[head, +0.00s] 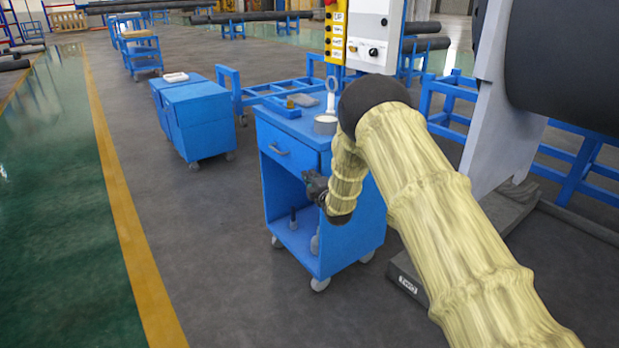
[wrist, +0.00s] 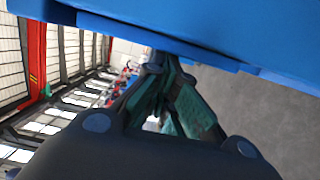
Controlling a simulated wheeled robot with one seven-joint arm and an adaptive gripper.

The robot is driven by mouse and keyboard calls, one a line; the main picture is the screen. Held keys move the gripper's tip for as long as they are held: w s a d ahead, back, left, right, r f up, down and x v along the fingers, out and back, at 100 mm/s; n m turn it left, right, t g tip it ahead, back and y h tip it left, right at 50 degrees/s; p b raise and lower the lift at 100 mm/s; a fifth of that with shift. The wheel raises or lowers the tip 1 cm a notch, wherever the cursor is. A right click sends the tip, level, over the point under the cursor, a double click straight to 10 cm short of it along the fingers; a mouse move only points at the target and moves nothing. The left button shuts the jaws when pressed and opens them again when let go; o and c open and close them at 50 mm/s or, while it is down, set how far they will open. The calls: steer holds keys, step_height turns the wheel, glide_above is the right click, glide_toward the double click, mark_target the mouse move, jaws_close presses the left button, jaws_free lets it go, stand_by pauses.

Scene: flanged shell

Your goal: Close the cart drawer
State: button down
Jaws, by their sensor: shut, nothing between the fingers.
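The blue cart (head: 352,250) stands in the middle of the head view, with an open compartment below its drawer. The drawer front (head: 296,163) has a small metal handle (head: 279,150). It looks close to flush with the cart body, but I cannot tell whether a small gap is left. My gripper (head: 312,184) is at the cart's front, just below the drawer's right part. In the wrist view my gripper (wrist: 157,68) is shut and empty, its tips beside the lower edge of a blue panel (wrist: 225,38). Contact is unclear.
Small items and a round grey part (head: 325,124) lie on the cart top. Bottle-like objects stand on its lower shelf. Other blue cabinets (head: 205,125) stand behind at left. A machine column (head: 500,130) and a low dark block (head: 408,280) are at right. Floor at front left is clear.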

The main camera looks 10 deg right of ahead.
steer(key=shift+d+r, duration=0.15)
steer(key=shift+d, duration=0.05)
steer(key=s+a, duration=0.2)
steer(key=s, duration=0.9)
steer(key=s+d+f+m+g+h, duration=0.35)
steer(key=s+f+m+g, duration=0.4)
steer(key=s+f, duration=1.35)
steer(key=s+d+f+m+g, duration=0.15)
steer(key=s+f+m, duration=0.3)
steer(key=s, duration=0.55)
steer(key=s+f+m+g, duration=0.3)
steer(key=s+f, duration=0.3)
steer(key=s, duration=0.4)
steer(key=s+a+m+g, duration=0.1)
steer(key=s+m+g, duration=0.4)
steer(key=s, duration=1.6)
step_height(320, 180, up, 15)
steer(key=s+p, duration=0.1)
steer(key=p, duration=1.4)
steer(key=shift+m+g+p, duration=0.3)
steer(key=shift+p, duration=0.1)
